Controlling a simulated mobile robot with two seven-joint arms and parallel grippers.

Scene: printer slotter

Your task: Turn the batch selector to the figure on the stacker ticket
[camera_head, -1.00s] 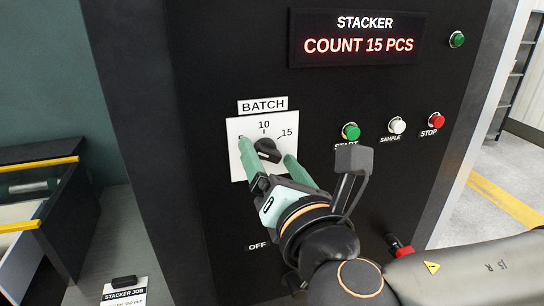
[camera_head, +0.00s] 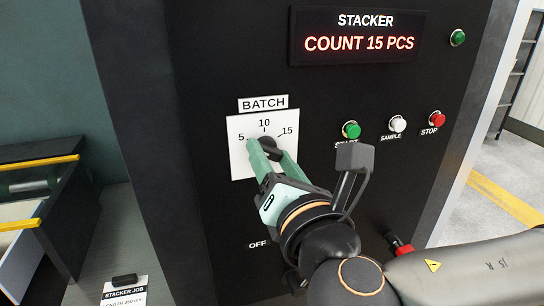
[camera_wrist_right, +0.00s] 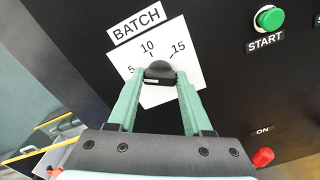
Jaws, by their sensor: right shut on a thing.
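The batch selector (camera_head: 266,143) is a black knob on a white plate (camera_head: 238,165) marked 5, 10 and 15, under the label BATCH. My right gripper (camera_head: 268,148) is shut on the knob, with one green finger on each side. The knob also shows between the fingertips in the right wrist view (camera_wrist_right: 159,71). The fingers partly hide it, and I cannot tell which figure it points to. The stacker ticket (camera_head: 124,292), headed STACKER JOB, is at the lower left, cut off by the picture's edge; only a length line shows below its heading. My left gripper is not in view.
The display (camera_head: 358,38) reads STACKER COUNT 15 PCS. A green START button (camera_head: 351,130), a white SAMPLE button (camera_head: 398,124) and a red STOP button (camera_head: 437,119) sit right of the selector. A red switch (camera_wrist_right: 263,157) is lower on the panel.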

